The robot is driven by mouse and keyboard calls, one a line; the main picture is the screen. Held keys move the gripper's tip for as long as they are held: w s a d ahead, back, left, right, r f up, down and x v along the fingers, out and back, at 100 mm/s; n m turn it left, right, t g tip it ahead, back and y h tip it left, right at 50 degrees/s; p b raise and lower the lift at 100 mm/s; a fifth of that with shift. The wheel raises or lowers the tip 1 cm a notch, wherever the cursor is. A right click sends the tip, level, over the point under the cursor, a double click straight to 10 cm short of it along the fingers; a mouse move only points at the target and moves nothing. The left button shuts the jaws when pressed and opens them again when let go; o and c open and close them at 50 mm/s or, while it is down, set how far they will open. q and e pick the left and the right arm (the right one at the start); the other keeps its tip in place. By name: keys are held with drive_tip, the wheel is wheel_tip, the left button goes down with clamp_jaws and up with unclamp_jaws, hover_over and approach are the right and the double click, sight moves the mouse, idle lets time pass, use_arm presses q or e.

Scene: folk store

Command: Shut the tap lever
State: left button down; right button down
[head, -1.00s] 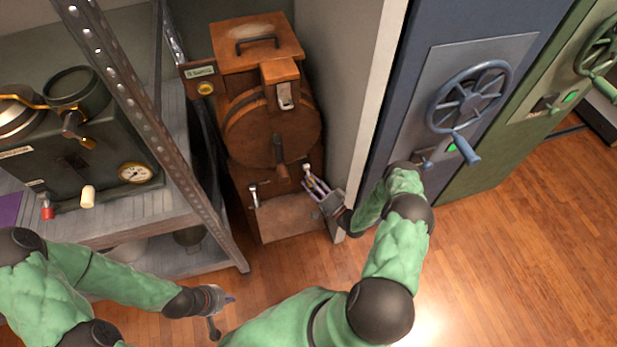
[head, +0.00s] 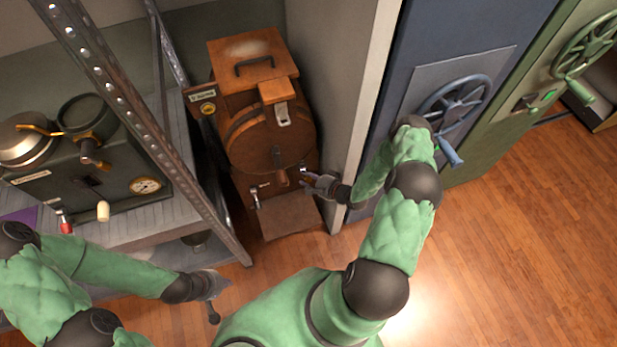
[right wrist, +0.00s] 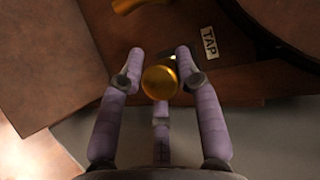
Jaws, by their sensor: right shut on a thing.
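The tap lever's round brass knob (right wrist: 160,82) sits between the purple fingers of my right gripper (right wrist: 158,68) in the right wrist view, beside a "TAP" label (right wrist: 209,43). In the head view my right gripper (head: 309,180) is at the lower right front of the brown wooden barrel-shaped machine (head: 262,140). It is shut on the knob; the rest of the lever is mostly hidden by the fingers. My left gripper (head: 214,297) is low over the floor, apart from the machine, and its finger opening is unclear.
A metal shelf (head: 140,100) with a dark gauge machine (head: 85,165) stands left. A grey wall (head: 335,80) and a blue safe door (head: 425,85) with a wheel (head: 458,100) are close on the right. The wooden floor (head: 500,260) is open at the lower right.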

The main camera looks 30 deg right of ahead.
drive_tip(key=shift+a+r+g+p, duration=0.25)
drive_tip(key=shift+a+g+p, duration=0.05)
drive_tip(key=shift+a+g, duration=0.2)
drive_tip(key=shift+w, duration=0.1)
drive_tip(key=c, duration=1)
unclamp_jaws()
drive_tip(key=shift+d, duration=0.1)
drive_tip(key=shift+r, duration=0.1)
drive_tip(key=shift+d, duration=0.25)
